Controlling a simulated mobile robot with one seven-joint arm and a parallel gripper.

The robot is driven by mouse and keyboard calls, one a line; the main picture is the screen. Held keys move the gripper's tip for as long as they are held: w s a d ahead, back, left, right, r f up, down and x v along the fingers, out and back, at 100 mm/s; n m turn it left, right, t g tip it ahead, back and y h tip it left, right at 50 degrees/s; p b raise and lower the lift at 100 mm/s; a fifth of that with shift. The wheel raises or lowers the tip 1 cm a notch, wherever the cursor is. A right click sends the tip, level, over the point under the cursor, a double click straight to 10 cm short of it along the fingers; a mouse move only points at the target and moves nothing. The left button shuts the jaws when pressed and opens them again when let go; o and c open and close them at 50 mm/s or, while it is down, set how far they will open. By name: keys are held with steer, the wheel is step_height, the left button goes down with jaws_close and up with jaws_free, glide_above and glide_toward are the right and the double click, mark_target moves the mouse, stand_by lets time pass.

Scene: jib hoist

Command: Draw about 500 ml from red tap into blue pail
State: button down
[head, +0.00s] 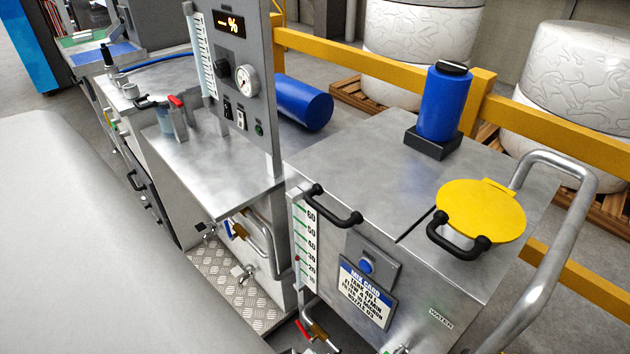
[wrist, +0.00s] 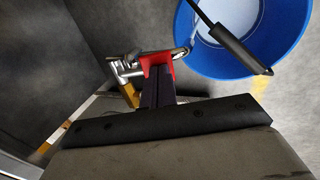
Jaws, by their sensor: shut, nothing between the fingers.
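The red tap lever (wrist: 156,60) shows in the wrist view right at the tips of my gripper (wrist: 157,82). The gripper's dark fingers are shut together with nothing between them; I cannot tell whether they touch the lever. The tap's metal spout (wrist: 182,53) reaches to the rim of the blue pail (wrist: 208,67). The pail stands upper right, its top cut off, with a black handle grip across its mouth. A pale area shows inside; I cannot tell water from the bare bottom. In the head view the red tap lever (head: 303,330) is at the bottom edge; the pail is out of view there.
A steel tank with a yellow lid (head: 480,211), a scale gauge (head: 303,240) and a mix card (head: 364,295) stands above the tap. Another tap (head: 243,272) is left of it, over a chequered plate (head: 215,268). A yellow rail (head: 555,137) runs behind.

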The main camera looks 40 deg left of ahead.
steer(key=shift+r, duration=0.1)
stand_by(0.8)
steer(key=shift+r+p, duration=0.7)
steer(key=shift+p, duration=0.25)
steer(key=shift+r, duration=0.1)
steer(key=shift+r+p, duration=0.35)
steer(key=shift+p, duration=0.05)
steer(key=w+p+v, duration=0.2)
steer(key=p+v, duration=0.1)
steer(key=v, duration=1)
steer(key=shift+d+r, duration=0.15)
steer(key=shift+r, duration=0.25)
steer(key=shift+w, duration=0.15)
